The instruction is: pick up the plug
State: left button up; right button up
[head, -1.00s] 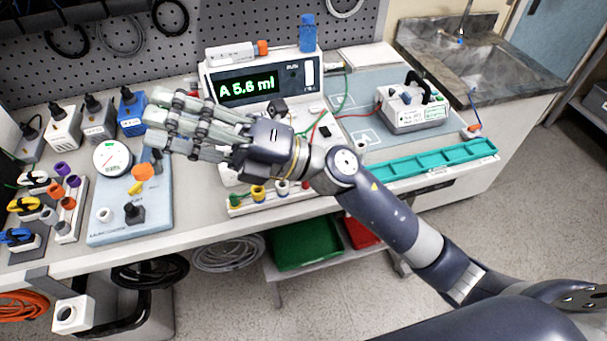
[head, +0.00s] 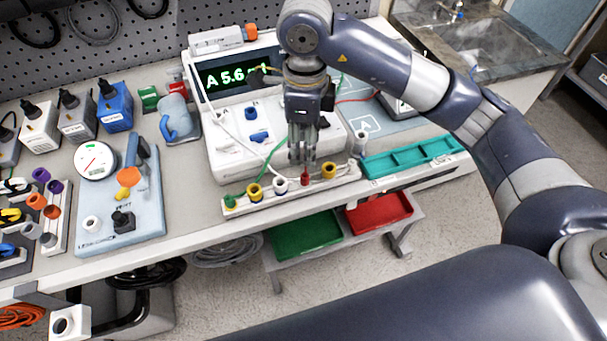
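A long white rack (head: 290,193) at the bench's front edge holds a row of coloured plugs. Among them are a green one (head: 230,201), yellow ones (head: 255,192), a white one (head: 280,185) and a red plug (head: 305,178). My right gripper (head: 303,160) points straight down above the rack. Its fingertips are just above or at the top of the red plug; I cannot tell whether they touch it. The fingers look close together, but the gap between them is hard to see. My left gripper is not in view.
A green lead runs towards the rack. A teal tray (head: 412,158) lies to the right, a blue scale board (head: 148,205) to the left. Red (head: 378,212) and green bins sit below.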

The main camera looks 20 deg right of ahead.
jog(key=p, duration=0.1)
send_over(304, 176)
jog(key=f, duration=0.5)
jog(key=shift+w+d+f, duration=0.1)
jog(key=shift+w+d, duration=0.05)
jog(key=shift+d, duration=0.05)
jog(key=f+p, duration=0.1)
jog(key=f, duration=0.1)
jog(key=f+p, duration=0.1)
jog(key=f, duration=0.1)
jog(key=shift+s+a+f, duration=0.15)
jog(key=shift+s+f, duration=0.05)
jog(key=shift+f, duration=0.15)
jog(key=shift+w+f, duration=0.1)
jog(key=shift+f, duration=0.2)
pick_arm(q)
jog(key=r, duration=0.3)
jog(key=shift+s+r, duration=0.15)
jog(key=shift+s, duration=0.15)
pick_arm(e)
jog(key=c, duration=0.9)
